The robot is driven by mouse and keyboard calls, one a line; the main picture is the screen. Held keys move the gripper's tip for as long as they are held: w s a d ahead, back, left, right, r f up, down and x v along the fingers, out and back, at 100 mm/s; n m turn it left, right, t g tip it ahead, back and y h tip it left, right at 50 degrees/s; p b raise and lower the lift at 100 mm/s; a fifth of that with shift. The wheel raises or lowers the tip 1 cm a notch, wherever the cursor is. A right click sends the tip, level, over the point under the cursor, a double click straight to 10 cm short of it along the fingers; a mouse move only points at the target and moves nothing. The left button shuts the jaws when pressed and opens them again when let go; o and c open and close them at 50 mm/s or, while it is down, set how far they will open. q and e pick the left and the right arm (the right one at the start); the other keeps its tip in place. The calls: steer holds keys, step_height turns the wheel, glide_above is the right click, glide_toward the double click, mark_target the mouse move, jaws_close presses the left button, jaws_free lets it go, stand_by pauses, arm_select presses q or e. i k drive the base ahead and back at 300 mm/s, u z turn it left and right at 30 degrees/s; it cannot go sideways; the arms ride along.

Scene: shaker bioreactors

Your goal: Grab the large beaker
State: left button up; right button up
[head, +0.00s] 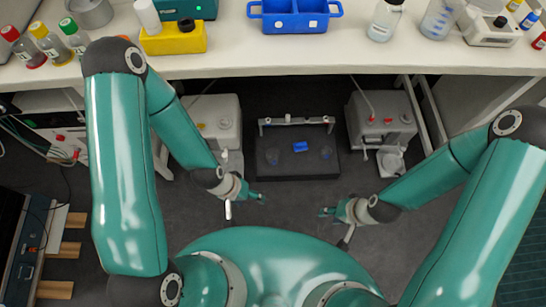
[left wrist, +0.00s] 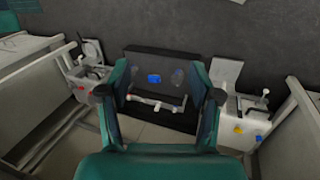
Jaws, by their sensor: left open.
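A clear vessel with markings (head: 440,20), which looks like the large beaker, stands on the bench at the top right of the head view, partly cut off by the top edge. My left gripper (head: 262,197) is low over the floor in front of the bench, far from this vessel. In the left wrist view my left gripper (left wrist: 162,88) is open and empty, its two fingers wide apart. My right gripper (head: 326,212) is also low, at the right of the left one; its jaws are too small to judge. The vessel is not seen in the left wrist view.
The white bench (head: 330,61) runs across the top, with a blue tray (head: 294,20), a capped bottle (head: 385,20), a yellow block (head: 172,40) and a metal pot (head: 90,12). Below it sits a black platform (head: 297,165) between two white devices. The bench front edge has clear room.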

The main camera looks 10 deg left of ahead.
mark_target(272, 155)
steer(key=z, duration=0.8)
steer(key=i, duration=0.15)
steer(key=u, duration=2.8)
steer(key=k, duration=1.15)
steer(key=z, duration=0.5)
steer(key=i, duration=1)
